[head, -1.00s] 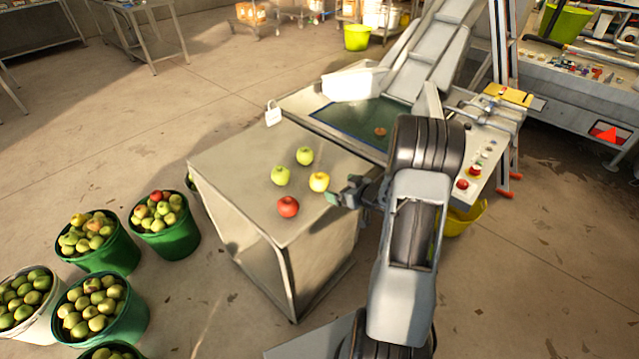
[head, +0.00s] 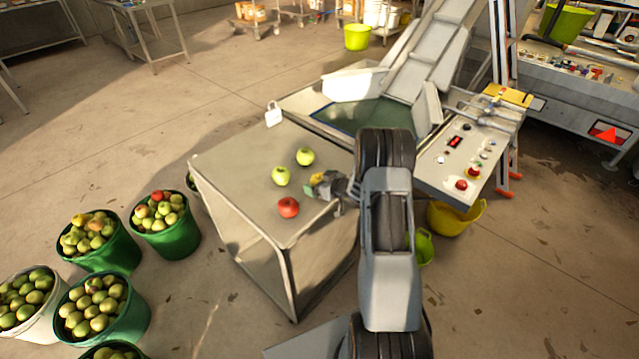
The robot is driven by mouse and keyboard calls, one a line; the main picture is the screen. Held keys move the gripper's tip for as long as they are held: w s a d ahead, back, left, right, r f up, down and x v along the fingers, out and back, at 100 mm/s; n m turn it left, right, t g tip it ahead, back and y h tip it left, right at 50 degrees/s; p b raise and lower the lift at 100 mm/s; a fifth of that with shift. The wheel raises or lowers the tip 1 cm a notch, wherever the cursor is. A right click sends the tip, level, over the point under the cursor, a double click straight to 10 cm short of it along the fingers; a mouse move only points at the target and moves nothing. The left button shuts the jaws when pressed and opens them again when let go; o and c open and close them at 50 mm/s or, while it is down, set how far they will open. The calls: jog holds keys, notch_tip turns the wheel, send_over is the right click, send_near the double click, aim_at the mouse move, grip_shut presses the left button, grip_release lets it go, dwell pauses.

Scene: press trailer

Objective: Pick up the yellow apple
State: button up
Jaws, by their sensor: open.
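The yellow apple (head: 317,178) is on the steel table (head: 235,165), mostly hidden behind my gripper; only a bit of yellow shows. My gripper (head: 315,186) is open and low over the table, with its fingers at the apple. I cannot tell whether the fingers touch it. A red apple (head: 288,207) lies close to the left and nearer.
A conveyor (head: 430,60) with a green belt tray stands behind the table. A control panel (head: 465,160) is at right. Green buckets of apples (head: 165,222) stand on the floor at left. The table's left part is clear.

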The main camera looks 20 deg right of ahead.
jog(key=shift+w, duration=0.1)
jog(key=c, duration=1)
jog(key=shift+r, duration=0.6)
jog(key=s+d+r, duration=0.1)
jog(key=s+r, duration=0.3)
jog(key=s+d+r, duration=0.2)
jog(key=s+r, duration=0.2)
jog(key=s+d+r, duration=0.2)
jog(key=s+r, duration=0.1)
jog(key=s, duration=0.2)
jog(key=shift+s+r, duration=0.1)
jog(key=shift+r, duration=0.3)
jog(key=shift+a, duration=0.1)
